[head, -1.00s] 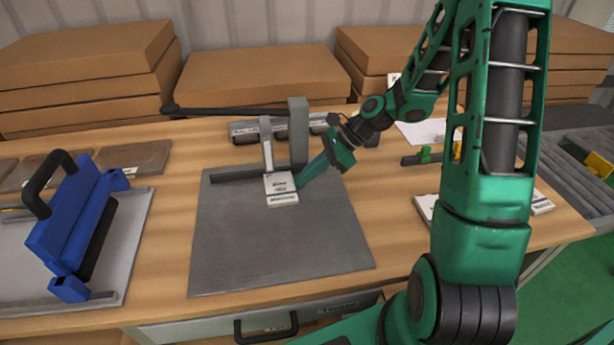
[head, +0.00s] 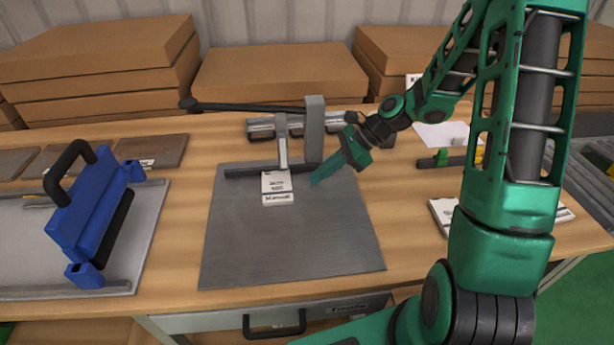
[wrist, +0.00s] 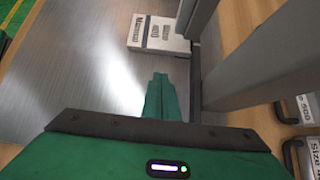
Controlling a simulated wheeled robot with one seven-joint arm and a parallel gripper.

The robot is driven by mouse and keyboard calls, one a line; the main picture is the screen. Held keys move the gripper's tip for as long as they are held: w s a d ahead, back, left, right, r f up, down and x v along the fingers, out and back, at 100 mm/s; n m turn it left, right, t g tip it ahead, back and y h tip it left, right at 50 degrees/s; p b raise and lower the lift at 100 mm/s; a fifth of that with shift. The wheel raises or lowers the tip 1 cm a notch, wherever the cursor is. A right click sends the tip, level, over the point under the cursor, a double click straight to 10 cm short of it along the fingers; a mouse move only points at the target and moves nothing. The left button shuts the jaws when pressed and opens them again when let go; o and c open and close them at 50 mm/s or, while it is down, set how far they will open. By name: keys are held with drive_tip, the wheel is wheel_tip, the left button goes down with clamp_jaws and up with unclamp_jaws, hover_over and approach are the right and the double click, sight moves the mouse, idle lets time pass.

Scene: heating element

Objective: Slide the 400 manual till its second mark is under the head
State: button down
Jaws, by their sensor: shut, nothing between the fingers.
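The 400 manual (head: 278,188) is a small white booklet lying on the grey metal plate (head: 290,245), near its back edge. Its back end is at the dark fence bar, below the grey upright with its arm, the head (head: 282,150). In the wrist view the manual (wrist: 155,34) lies beyond my fingertips, with print on its top and side. The marks are too small to tell apart. My gripper (head: 314,181) is shut and empty, its fingertips low over the plate just right of the manual with a gap between. In the wrist view the fingers (wrist: 160,80) are together.
A blue tool with a black handle (head: 92,215) stands on a plate at the left. Cardboard boxes (head: 280,75) line the back. Another white booklet (head: 445,212) lies right of the plate. The front of the plate is clear.

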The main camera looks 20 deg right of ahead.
drive_tip(key=v, duration=0.9)
drive_tip(key=s+d+r+n+h, duration=0.2)
drive_tip(key=s+d+n+h, duration=0.1)
drive_tip(key=s, duration=0.6)
drive_tip(key=s+d+r+n+g+h, duration=0.1)
drive_tip(key=s+d+n, duration=0.3)
drive_tip(key=s, duration=0.5)
drive_tip(key=s+d+r+n+g+h, duration=0.1)
drive_tip(key=s+d+r+n+h, duration=0.2)
drive_tip(key=s+n, duration=0.3)
drive_tip(key=s+d+h, duration=0.1)
drive_tip(key=s, duration=0.3)
drive_tip(key=shift+d+r+n+h, duration=0.3)
drive_tip(key=shift+d+n, duration=0.05)
drive_tip(key=shift+n, duration=0.05)
drive_tip(key=shift+w, duration=0.15)
drive_tip(key=shift+w+f, duration=0.25)
drive_tip(key=shift+w, duration=0.25)
